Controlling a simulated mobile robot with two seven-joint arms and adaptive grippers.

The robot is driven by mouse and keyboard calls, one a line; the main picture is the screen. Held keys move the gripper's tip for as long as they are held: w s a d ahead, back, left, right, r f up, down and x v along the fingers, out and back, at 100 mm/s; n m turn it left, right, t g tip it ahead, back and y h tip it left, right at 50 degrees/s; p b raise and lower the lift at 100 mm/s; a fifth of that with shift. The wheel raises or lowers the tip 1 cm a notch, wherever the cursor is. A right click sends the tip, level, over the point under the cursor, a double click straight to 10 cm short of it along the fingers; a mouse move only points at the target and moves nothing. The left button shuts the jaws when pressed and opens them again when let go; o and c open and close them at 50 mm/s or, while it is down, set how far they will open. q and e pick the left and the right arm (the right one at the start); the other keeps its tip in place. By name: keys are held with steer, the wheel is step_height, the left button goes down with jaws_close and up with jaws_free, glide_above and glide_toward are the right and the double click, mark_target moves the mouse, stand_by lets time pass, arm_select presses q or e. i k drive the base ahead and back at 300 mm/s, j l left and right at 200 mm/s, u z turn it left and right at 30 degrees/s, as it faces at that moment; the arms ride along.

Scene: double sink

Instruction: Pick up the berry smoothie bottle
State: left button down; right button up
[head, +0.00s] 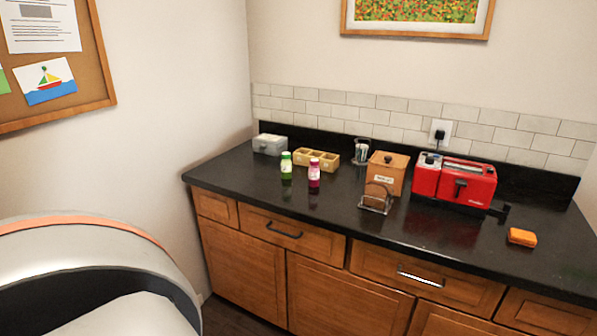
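Two small bottles stand upright on the black countertop (250,185). The one with pink-magenta contents and a white label (314,173) looks like the berry smoothie bottle. A green bottle (286,166) stands just to its left, with a small gap between them. Nothing covers the pink bottle from this view. Neither of my grippers is in the head view.
A yellow compartment box (316,158) is close behind the bottles, and a grey box (270,144) is at the back left. A rack holding brown slices (376,198), a wooden box (388,173), a red toaster (454,183) and an orange block (522,237) are to the right.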

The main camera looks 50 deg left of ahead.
mark_target(313, 170)
steer(key=i+j+u, duration=0.1)
steer(key=i+j, duration=0.15)
steer(key=j, duration=0.15)
steer(key=i+j, duration=0.25)
steer(key=j, duration=0.2)
steer(key=j+u, duration=0.25)
steer(key=j, duration=0.7)
steer(key=k+j+u, duration=0.1)
steer(key=j, duration=0.25)
steer(key=k+j, duration=0.3)
steer(key=k+j+u, duration=0.15)
steer(key=j, duration=0.25)
